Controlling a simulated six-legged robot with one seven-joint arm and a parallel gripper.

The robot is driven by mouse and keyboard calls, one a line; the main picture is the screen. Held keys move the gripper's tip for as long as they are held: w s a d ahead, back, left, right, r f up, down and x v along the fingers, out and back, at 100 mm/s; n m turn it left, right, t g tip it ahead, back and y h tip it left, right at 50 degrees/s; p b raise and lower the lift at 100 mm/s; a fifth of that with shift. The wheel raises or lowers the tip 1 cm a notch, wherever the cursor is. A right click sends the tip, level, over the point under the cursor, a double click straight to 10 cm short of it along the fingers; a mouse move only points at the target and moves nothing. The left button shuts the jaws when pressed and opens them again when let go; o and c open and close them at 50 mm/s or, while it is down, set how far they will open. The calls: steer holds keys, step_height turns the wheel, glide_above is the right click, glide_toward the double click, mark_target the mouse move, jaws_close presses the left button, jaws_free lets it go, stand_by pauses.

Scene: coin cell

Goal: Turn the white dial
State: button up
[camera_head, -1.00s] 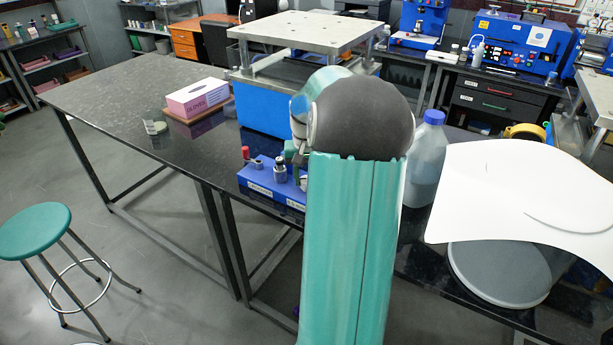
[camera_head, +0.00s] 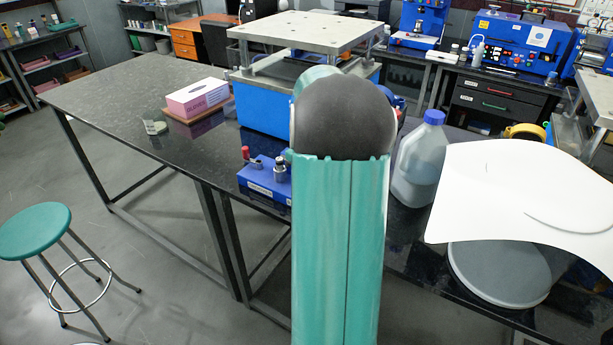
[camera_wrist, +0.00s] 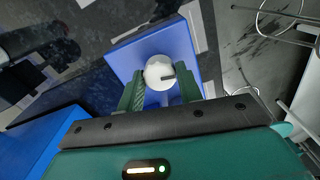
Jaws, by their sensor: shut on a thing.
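The white dial (camera_wrist: 159,72) shows in the wrist view as a round white knob with a dark mark at its right side. It sits on a blue box (camera_wrist: 185,42). My gripper (camera_wrist: 159,92) is shut on the dial, with one green finger on each side of it. In the head view the left part of the blue box (camera_head: 262,178) shows on the black bench, but my arm hides the dial and my gripper.
A blue press with a metal top plate (camera_head: 305,32) stands behind. A plastic bottle with a blue cap (camera_head: 420,165) stands right of my arm. A pink box (camera_head: 198,97) lies on the left bench, which has free room. A green stool (camera_head: 36,230) stands at left.

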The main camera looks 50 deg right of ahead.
steer(key=shift+r+n, duration=0.1)
steer(key=shift+n, duration=0.8)
steer(key=o, duration=1)
step_height(320, 180, up, 14)
steer(key=shift+f, duration=0.1)
